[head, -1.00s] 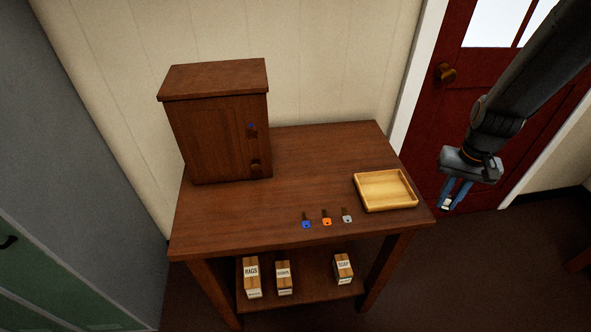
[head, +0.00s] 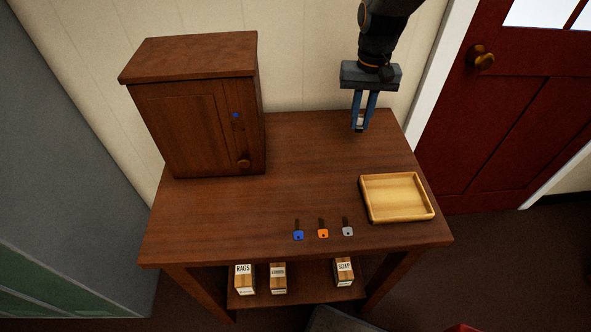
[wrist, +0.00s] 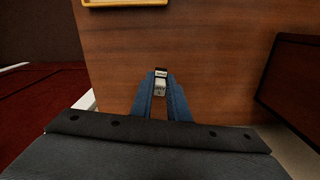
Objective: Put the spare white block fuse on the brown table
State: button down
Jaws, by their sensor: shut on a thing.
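My gripper (head: 361,127) is shut on a small white block fuse (wrist: 161,85), with its blue fingers on either side of it. The fuse shows a dark band and small unreadable marks in the wrist view. In the head view the fuse (head: 360,119) is a small pale patch between the fingers. The brown table (head: 290,160) stands below. My gripper appears over its back right part; I cannot tell how high the fuse is above the top.
A wooden cabinet (head: 195,115) stands at the table's back left. A yellow tray (head: 432,214) lies at the right. Blue (head: 298,234), orange (head: 323,233) and grey (head: 348,231) keys lie along the front. The table's middle is clear. Labelled boxes (head: 278,279) stand on the lower shelf.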

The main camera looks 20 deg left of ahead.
jog(key=s+a+r+n+b, duration=0.15)
jog(key=s+a, duration=0.35)
jog(key=a, duration=0.8)
jog(key=p, duration=0.2)
send_over(304, 147)
notch_tip(304, 147, down, 4)
jog(key=shift+f, duration=2.4)
jog(key=shift+f, duration=0.15)
jog(key=c, duration=1.7)
grip_release()
